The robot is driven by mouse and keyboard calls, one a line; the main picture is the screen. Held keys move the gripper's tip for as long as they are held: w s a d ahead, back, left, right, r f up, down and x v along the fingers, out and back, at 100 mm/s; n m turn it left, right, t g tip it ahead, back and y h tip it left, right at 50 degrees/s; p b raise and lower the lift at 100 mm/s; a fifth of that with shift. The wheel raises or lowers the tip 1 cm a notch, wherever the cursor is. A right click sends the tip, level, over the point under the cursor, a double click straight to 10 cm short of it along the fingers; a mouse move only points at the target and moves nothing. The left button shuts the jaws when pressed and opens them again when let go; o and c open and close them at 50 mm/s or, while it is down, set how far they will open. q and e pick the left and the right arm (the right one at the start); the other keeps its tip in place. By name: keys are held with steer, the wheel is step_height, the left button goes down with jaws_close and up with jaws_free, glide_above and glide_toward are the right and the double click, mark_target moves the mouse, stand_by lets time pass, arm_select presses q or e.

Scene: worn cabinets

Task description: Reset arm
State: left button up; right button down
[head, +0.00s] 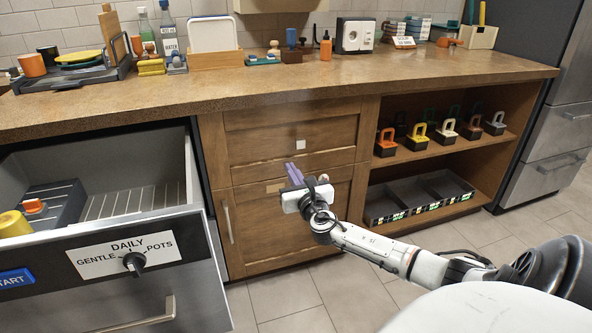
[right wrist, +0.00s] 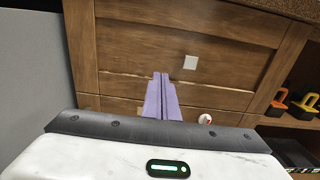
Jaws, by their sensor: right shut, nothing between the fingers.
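My right arm comes in from the lower right in the head view. Its gripper (head: 294,174) hangs in front of the wooden cabinet (head: 260,235), at the height of the gap between the drawer and the door. Its purple fingers are shut together and empty, and they also show in the right wrist view (right wrist: 162,95). A wooden drawer front (head: 270,145) with a small white square (head: 300,144) lies behind and above the fingers. I cannot tell whether the fingertips touch the wood. My left gripper is not in view.
An open dishwasher-like drawer (head: 130,265) with a dial juts out at the left. Open shelves (head: 440,150) at the right hold several coloured padlock-shaped items and a grey divided tray (head: 420,198). The counter (head: 270,84) carries many objects. The tiled floor (head: 290,300) below is clear.

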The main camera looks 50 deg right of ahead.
steer(key=shift+v, duration=1.2)
steer(key=s+a+f+m+g+y+p, duration=0.25)
steer(key=s+a+f+m, duration=0.4)
steer(key=a, duration=0.35)
steer(key=s+a+f+m+g+y+p, duration=0.2)
steer(key=s+a+f+m+y+p, duration=0.2)
steer(key=s+a+f+m, duration=0.45)
arm_select(q)
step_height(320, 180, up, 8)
steer(key=p, duration=0.4)
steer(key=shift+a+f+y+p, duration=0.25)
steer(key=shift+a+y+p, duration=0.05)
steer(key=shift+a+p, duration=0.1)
arm_select(e)
steer(key=s+a+r+m+g+y, duration=0.1)
steer(key=s+a+m+y, duration=0.1)
steer(key=s+a+m, duration=0.4)
steer(key=s+a+r+m+g+y, duration=0.1)
steer(key=s+a+m, duration=0.6)
steer(key=a, duration=0.8)
steer(key=shift+r+g+y, duration=0.35)
steer(key=shift+r+y, duration=0.3)
steer(key=shift+y, duration=0.3)
steer(key=shift+s, duration=0.1)
